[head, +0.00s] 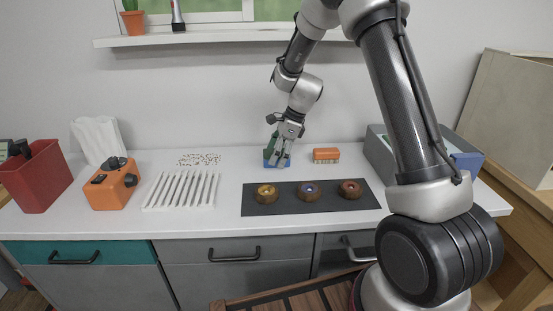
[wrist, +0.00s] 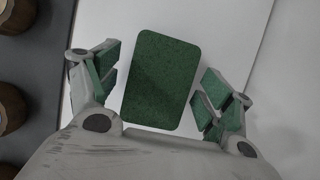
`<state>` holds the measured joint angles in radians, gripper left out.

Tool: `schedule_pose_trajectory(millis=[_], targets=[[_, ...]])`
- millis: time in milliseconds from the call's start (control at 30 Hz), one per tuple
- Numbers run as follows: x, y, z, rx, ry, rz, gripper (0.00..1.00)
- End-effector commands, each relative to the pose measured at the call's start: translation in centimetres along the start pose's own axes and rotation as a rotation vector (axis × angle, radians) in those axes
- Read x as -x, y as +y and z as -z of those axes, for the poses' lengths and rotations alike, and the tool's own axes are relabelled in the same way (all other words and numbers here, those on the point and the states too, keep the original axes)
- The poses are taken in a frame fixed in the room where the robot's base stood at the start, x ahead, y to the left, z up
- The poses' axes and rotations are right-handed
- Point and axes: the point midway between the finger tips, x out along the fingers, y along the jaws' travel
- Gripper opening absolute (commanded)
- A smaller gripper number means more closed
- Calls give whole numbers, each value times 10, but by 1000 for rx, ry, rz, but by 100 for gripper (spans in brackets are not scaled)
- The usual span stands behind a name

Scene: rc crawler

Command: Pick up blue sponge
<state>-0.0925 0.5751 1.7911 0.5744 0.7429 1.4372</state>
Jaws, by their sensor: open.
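The blue sponge (head: 268,163) lies on the white counter near the wall, behind the dark mat. Only blue edges of it show beneath my gripper in the head view; the rest is hidden. In the wrist view its green top face (wrist: 161,80) shows as a slightly tilted, rounded rectangle. My gripper (head: 279,155) points down over the sponge. In the wrist view my gripper (wrist: 162,92) is open, with one green-padded finger on each side of the sponge. A gap shows on both sides, and nothing is held.
An orange brush-like block (head: 326,154) lies close to the right. A dark mat (head: 317,206) with three round brown items is in front. A white slatted rack (head: 181,191) and orange device (head: 111,184) stand left; a grey box (head: 383,151) stands right.

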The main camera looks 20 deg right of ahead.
Motion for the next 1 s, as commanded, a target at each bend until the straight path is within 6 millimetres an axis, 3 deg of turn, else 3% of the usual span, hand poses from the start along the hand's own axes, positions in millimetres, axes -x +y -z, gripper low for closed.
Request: schedule_pose_trajectory(millis=[533, 800, 1000], targets=[[-4, 0, 2, 0, 0, 0, 80], [-4, 0, 2, 0, 0, 0, 46], [-4, 0, 2, 0, 0, 0, 46]])
